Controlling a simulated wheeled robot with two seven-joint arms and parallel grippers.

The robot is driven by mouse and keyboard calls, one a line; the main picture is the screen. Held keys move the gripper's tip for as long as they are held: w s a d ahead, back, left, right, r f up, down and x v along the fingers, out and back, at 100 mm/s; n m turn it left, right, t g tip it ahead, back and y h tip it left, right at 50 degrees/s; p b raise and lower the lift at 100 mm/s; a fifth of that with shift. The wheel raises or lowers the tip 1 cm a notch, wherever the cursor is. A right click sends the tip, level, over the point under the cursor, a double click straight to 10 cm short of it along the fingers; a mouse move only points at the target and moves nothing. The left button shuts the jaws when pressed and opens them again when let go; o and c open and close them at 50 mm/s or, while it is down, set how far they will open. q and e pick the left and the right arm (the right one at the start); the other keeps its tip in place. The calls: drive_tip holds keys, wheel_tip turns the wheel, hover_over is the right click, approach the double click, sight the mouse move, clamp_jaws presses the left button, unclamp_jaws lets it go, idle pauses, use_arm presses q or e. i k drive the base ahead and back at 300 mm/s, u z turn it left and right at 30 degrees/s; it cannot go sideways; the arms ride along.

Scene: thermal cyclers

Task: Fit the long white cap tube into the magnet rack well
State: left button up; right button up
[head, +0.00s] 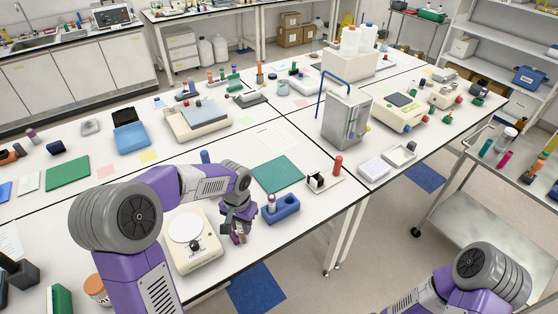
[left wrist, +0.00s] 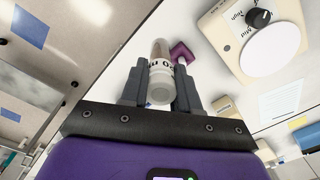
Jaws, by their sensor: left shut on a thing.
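My left gripper (head: 238,232) is above the front edge of the bench, between the white hot plate and the blue rack. In the left wrist view its fingers (left wrist: 160,88) are shut on a tube with a white cap (left wrist: 161,84); the cap faces the camera and the clear body points away. A blue rack (head: 288,209) stands just right of the gripper, with a pale-capped tube (head: 271,201) at its left end. A white base with black-and-white blocks (head: 318,181) and a red-capped tube lies further right. I cannot tell which of these is the magnet rack.
The hot plate (head: 190,228) stands close left of the gripper. A green mat (head: 278,174) lies behind the blue rack. A metal box with a blue handle (head: 346,118) and white trays (head: 375,170) stand right. The bench edge is just in front.

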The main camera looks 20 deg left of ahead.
sight(332, 177)
drive_tip(key=i, duration=1.3)
